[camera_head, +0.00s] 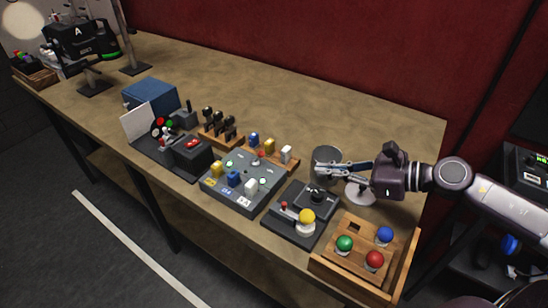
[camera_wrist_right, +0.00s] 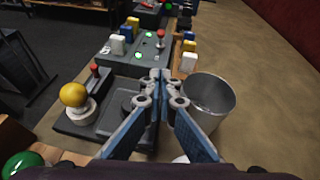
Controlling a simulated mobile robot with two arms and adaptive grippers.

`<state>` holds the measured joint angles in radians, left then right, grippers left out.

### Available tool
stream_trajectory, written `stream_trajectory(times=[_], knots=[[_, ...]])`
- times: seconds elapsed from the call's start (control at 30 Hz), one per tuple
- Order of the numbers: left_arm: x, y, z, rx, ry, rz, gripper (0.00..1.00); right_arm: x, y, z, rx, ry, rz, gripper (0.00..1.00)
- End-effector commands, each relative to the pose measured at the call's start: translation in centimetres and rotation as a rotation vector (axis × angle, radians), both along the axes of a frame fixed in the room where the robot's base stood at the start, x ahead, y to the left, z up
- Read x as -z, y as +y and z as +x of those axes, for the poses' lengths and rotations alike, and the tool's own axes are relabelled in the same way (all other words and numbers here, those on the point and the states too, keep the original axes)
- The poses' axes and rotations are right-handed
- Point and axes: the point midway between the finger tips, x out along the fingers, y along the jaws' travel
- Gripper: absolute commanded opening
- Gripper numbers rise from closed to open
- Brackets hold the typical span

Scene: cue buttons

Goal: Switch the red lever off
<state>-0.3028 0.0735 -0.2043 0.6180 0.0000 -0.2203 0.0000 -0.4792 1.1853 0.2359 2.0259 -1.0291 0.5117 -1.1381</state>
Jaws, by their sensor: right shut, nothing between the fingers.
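The red-tipped lever (camera_head: 284,206) stands on the left part of a dark control base (camera_head: 292,231), beside a yellow ball knob (camera_head: 307,216). In the right wrist view the red lever (camera_wrist_right: 95,71) rises behind the yellow ball (camera_wrist_right: 73,95) and looks near upright; I cannot tell its switch position. My right gripper (camera_head: 320,170) is above the back of this base and beside a grey metal cup, apart from the lever. In the right wrist view its fingers (camera_wrist_right: 160,76) are shut together and empty. My left gripper is not in view.
The metal cup (camera_head: 326,160) is close to the right gripper. A wooden tray (camera_head: 322,262) with green, blue and red balls lies in front. A grey button panel (camera_head: 240,196), coloured blocks and a dark box with a red button (camera_head: 192,148) are leftward.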

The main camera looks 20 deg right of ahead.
Motion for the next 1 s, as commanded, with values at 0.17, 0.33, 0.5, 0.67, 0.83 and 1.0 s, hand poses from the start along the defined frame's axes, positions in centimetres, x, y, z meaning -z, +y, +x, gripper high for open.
stream_trajectory(times=[0.17, 0.33, 0.5, 0.67, 0.83, 1.0], knots=[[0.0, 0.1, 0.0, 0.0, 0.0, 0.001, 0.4, 0.0, 0.1, 0.1, 0.0, -0.001, 0.001, 0.0], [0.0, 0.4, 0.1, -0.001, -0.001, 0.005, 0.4, 0.2, 0.5, 0.6, 0.001, -0.002, 0.002, 0.0], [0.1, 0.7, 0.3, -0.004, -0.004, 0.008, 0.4, 0.6, 1.3, 1.5, 0.0, -0.004, 0.001, 0.0], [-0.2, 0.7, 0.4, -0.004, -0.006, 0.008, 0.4, 0.9, 2.1, 2.3, 0.002, -0.003, 0.002, 0.0], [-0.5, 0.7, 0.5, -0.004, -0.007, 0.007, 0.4, 1.3, 2.9, 3.1, 0.002, -0.003, 0.002, 0.0], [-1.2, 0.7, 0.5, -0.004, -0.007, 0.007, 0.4, 1.8, 3.9, 4.2, 0.003, -0.002, 0.004, 0.0]])
